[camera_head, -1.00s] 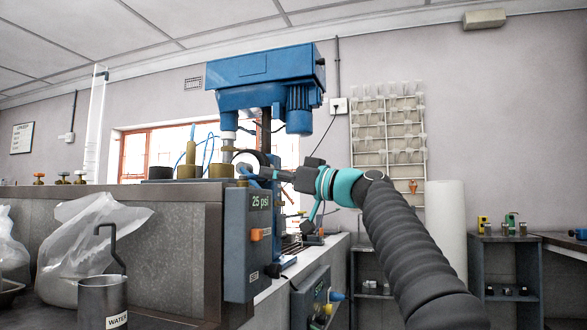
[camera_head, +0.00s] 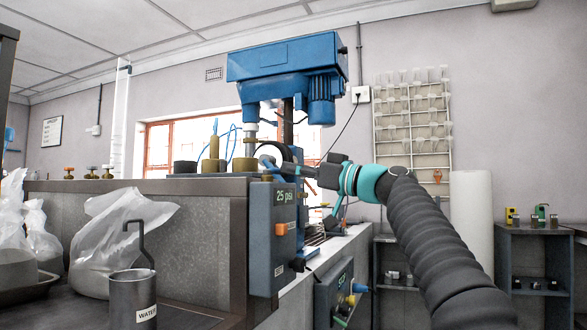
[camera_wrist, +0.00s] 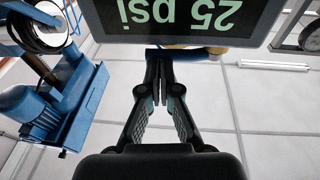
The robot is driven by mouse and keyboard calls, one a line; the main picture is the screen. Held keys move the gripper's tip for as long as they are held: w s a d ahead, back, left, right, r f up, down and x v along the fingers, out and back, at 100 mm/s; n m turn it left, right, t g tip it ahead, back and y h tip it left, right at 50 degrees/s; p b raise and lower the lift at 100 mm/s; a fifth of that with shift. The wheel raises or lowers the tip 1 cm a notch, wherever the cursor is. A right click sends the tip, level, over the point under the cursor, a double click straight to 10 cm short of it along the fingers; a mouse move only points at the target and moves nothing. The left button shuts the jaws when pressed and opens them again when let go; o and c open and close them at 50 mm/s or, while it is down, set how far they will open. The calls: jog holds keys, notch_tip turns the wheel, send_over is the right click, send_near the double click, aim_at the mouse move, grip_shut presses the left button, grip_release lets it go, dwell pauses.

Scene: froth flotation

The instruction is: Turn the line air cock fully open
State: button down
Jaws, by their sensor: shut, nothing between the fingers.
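A blue-grey control box (camera_head: 262,240) reads 25 psi on its display and has an orange knob (camera_head: 281,229) on its side. A small brass fitting (camera_wrist: 186,52), which may be the line air cock, shows just past my fingertips in the wrist view, partly hidden by them and the box. Its handle position cannot be told. My gripper (camera_head: 290,169) is at the top of the box, beside a round gauge (camera_head: 268,154). In the wrist view my gripper (camera_wrist: 163,55) has its fingertips together with nothing between them. Whether they touch the fitting cannot be told.
A blue flotation machine (camera_head: 285,62) stands behind the box. A metal water can (camera_head: 132,300) and clear bags (camera_head: 115,245) sit on the left bench. Several brass valves (camera_head: 92,172) stand far left. A shelf unit (camera_head: 535,262) is at the right.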

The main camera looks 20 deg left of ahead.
dwell(0.3)
jog(key=w+r+b+v, duration=0.1)
jog(key=r+b+v, duration=0.1)
jog(key=v, duration=1)
jog(key=shift+d+r, duration=0.3)
jog(key=shift+d, duration=0.45)
